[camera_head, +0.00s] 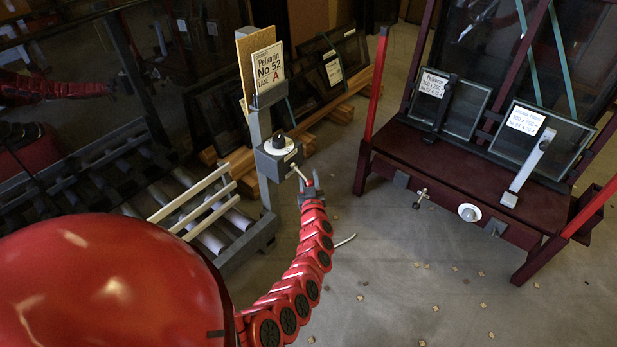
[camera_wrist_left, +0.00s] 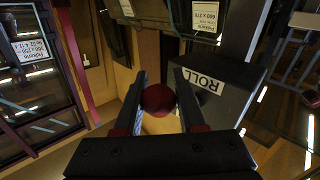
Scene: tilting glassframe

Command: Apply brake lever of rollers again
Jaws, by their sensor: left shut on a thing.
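The roller brake lever (camera_head: 299,174) is a thin light rod. It slants down to the right from a grey box (camera_head: 278,158) on a post beside the roller table. My left gripper (camera_head: 309,183) is at the lever's lower end. In the left wrist view, a dark red ball knob (camera_wrist_left: 158,100) sits between the two dark fingers of my left gripper (camera_wrist_left: 159,82), which is shut on it. The box also shows there, with a label reading "ROLL" (camera_wrist_left: 203,80); the rest of the word is cut off. My right gripper is in neither view.
The roller table (camera_head: 235,220) with pale slats stands left of the post. A sign board (camera_head: 268,70) rises above the box. A dark red rack (camera_head: 450,165) with glass frames stands to the right. Small chips lie on the open floor (camera_head: 400,270).

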